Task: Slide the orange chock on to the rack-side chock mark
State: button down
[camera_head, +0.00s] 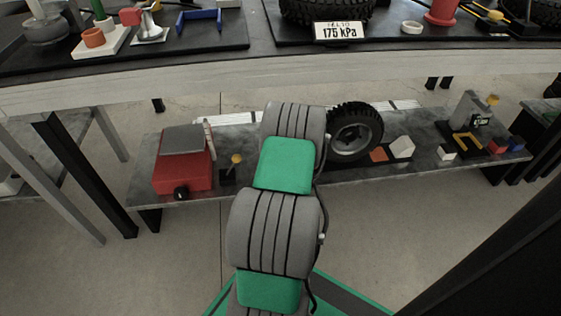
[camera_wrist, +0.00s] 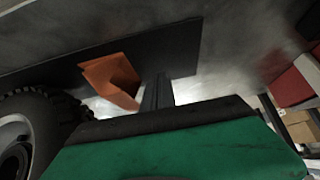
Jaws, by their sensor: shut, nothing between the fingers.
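The orange chock (camera_wrist: 108,78) shows in the wrist view on a dark flat strip (camera_wrist: 180,52), between the black tyre (camera_wrist: 50,112) and my gripper. My gripper (camera_wrist: 157,92) is shut and empty, its dark fingers close together just right of the chock. I cannot tell whether they touch it. In the head view my arm hides the gripper and this chock. The wheel (camera_head: 354,130) stands on the low bench right of my arm.
A grey device (camera_head: 473,110) and small coloured blocks crowd the right end. The upper table (camera_head: 150,84) overhangs behind.

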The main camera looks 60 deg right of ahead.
notch_tip(320, 180, up, 8)
jog(key=p, duration=0.5)
jog(key=shift+p, duration=0.3)
